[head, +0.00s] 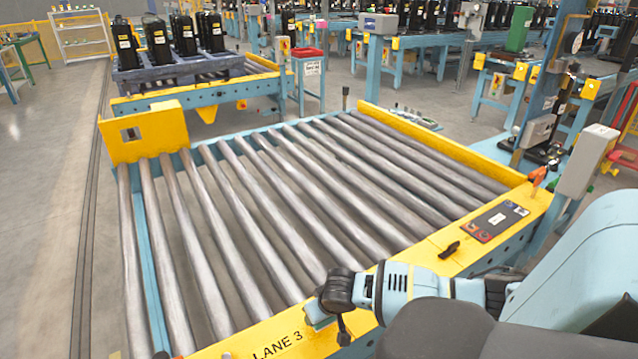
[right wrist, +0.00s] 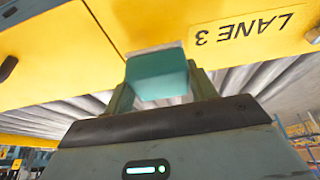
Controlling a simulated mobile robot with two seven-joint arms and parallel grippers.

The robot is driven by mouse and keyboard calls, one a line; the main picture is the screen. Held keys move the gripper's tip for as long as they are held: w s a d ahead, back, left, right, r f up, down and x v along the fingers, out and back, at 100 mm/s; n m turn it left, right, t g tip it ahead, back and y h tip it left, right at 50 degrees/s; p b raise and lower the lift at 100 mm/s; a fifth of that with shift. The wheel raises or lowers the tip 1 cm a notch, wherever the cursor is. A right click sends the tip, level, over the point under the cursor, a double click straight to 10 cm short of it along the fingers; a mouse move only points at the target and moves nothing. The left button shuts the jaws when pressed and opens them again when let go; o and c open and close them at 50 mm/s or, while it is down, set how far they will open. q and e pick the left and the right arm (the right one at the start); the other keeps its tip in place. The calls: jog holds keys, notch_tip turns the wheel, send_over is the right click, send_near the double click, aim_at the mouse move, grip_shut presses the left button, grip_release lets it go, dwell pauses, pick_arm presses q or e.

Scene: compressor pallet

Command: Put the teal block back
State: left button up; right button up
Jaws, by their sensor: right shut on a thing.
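The teal block (right wrist: 158,75) sits between the two fingers of my right gripper (right wrist: 161,84), which is shut on it. In the right wrist view the block is in front of the yellow beam (right wrist: 150,22), left of the "LANE 3" lettering. A pale grey strip shows along its far edge; I cannot tell whether the block touches the beam. In the head view the block (head: 318,319) shows only as a small teal patch by the yellow front beam (head: 268,341), mostly hidden by my right wrist. My left gripper is not in view.
The roller conveyor (head: 250,215) behind the beam is empty. On the beam's right part are a black knob (head: 449,250), a dark control panel (head: 497,222) and an orange-handled switch (head: 538,176). A pallet (head: 185,72) with black compressors stands at the back left.

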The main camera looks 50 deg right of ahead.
jog(key=shift+w+d, duration=0.15)
jog(key=shift+w, duration=0.25)
notch_tip(320, 180, down, 3)
jog(key=shift+w+f+b, duration=0.1)
jog(key=shift+f+b, duration=0.05)
jog(key=shift+b, duration=0.3)
jog(key=shift+f, duration=0.1)
jog(key=shift+f, duration=0.15)
jog(key=o, duration=1)
jog(key=shift+o, duration=0.2)
